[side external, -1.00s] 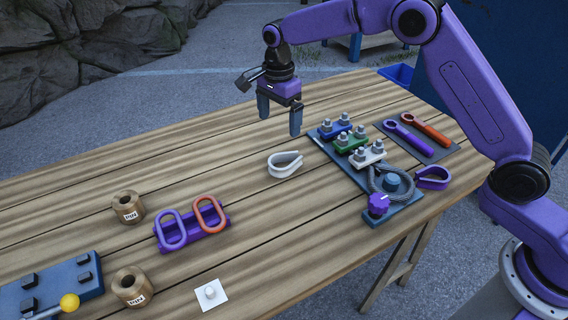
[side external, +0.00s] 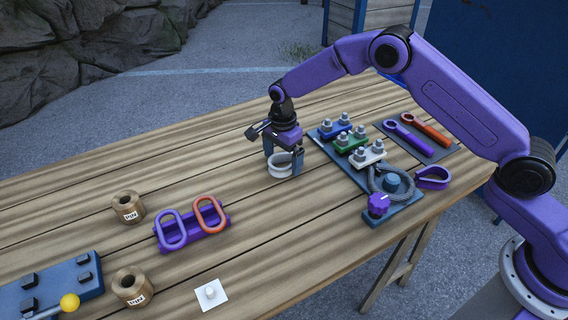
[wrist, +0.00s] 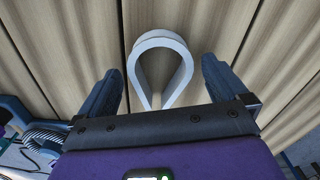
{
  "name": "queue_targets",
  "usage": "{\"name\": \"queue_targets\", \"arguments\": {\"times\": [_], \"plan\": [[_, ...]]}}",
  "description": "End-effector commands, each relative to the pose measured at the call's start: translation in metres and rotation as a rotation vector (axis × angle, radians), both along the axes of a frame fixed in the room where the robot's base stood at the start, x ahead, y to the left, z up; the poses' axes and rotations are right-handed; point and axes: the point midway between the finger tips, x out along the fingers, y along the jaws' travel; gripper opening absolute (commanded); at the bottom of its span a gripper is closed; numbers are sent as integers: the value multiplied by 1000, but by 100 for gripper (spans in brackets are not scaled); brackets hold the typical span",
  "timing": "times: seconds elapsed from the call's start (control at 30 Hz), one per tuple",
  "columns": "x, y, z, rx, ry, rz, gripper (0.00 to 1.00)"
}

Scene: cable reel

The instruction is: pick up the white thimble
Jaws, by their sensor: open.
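The white thimble (side external: 280,168) is a teardrop-shaped loop lying on the wooden table, left of the blue board. In the wrist view the white thimble (wrist: 160,68) sits between the two fingers, its round end away from the palm and its pointed end close to it. My gripper (side external: 283,160) is open and low around the thimble, one finger on each side. In the wrist view my gripper (wrist: 160,85) shows a gap between each finger and the thimble. I cannot tell how far the fingertips are above the table.
Right of the thimble is a blue board (side external: 395,200) with bolted clamps, a coiled cable and a purple knob (side external: 378,204). A purple thimble (side external: 433,177) lies beyond it. A purple holder (side external: 195,232) with two links stands front left. The table between is clear.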

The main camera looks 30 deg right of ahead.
Motion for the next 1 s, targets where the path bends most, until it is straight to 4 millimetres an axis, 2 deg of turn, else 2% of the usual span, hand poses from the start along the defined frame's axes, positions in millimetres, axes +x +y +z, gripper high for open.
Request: {"name": "queue_targets", "arguments": {"times": [0.1, 0.33, 0.37, 0.53, 0.57, 0.87, 1.0], "plan": [[0, 0, -8, 0, 0, -1, 100], [0, 0, -8, 1, -2, -1, 100], [0, 0, -8, 0, -1, -1, 94], [0, 0, -8, 0, -1, -1, 38], [0, 0, -8, 0, -1, -1, 33], [1, 0, -6, 2, -3, -1, 33], [1, 1, 1, 2, -4, 0, 33]]}}
